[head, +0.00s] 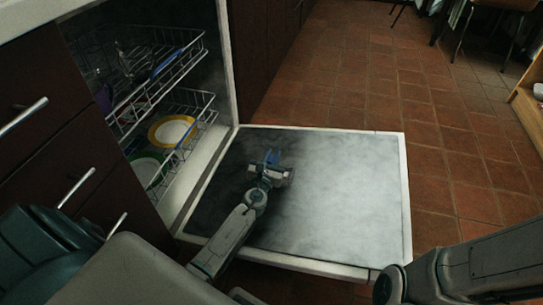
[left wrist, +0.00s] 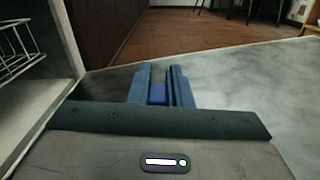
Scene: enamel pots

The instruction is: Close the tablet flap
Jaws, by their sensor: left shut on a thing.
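The open dishwasher door (head: 345,185) lies flat, its grey inner face up. My left gripper (head: 271,160) is low over the left-middle of that face. A small blue piece, which looks like the tablet flap (left wrist: 157,93), shows between its two blue fingers in the left wrist view. The left gripper (left wrist: 161,84) is shut on it. The fingers hide most of the flap, so I cannot tell its angle. My right arm comes in at the lower right in the head view, but its gripper does not show.
The dishwasher's upper rack (head: 150,88) and lower rack (head: 203,108) stand at the left. A yellow-rimmed plate (head: 172,131) and a green plate (head: 146,168) are in the lower rack. Dark drawers (head: 52,120) flank it. The tiled floor (head: 440,140) beyond the door is clear.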

